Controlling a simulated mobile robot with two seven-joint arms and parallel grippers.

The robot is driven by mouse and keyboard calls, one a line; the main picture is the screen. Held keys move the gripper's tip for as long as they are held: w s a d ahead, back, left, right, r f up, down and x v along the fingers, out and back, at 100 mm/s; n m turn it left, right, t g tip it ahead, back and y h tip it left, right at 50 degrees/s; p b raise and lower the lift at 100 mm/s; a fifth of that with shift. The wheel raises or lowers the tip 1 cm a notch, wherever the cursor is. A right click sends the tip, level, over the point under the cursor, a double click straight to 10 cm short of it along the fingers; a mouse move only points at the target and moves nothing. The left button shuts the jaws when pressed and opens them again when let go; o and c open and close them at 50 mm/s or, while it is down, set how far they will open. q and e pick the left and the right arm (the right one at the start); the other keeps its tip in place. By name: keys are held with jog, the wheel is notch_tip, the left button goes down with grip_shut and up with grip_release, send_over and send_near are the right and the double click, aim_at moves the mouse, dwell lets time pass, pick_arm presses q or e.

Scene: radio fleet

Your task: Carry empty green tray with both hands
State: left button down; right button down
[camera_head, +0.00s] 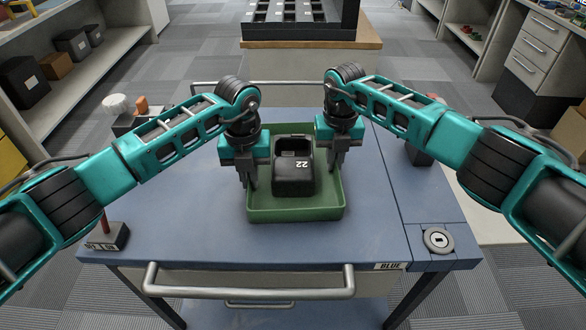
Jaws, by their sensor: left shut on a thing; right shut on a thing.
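The green tray (296,214) is on or just above the blue cart top; I cannot tell which. It is not empty: a black open-topped box (293,181) marked 22 sits in it. My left gripper (250,184) points down and is shut on the tray's left side wall. My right gripper (335,160) points down and is shut on the tray's right side wall. The grippers and arms hide parts of both side walls.
The blue cart top (190,222) has free room left and right of the tray. A small black block with a red rod (107,237) stands at front left, and a round socket (438,240) is at front right. A bench with a black rack (300,25) stands beyond.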

pick_arm(q)
jog(key=shift+r, duration=0.2)
pick_arm(e)
jog(key=shift+r, duration=0.2)
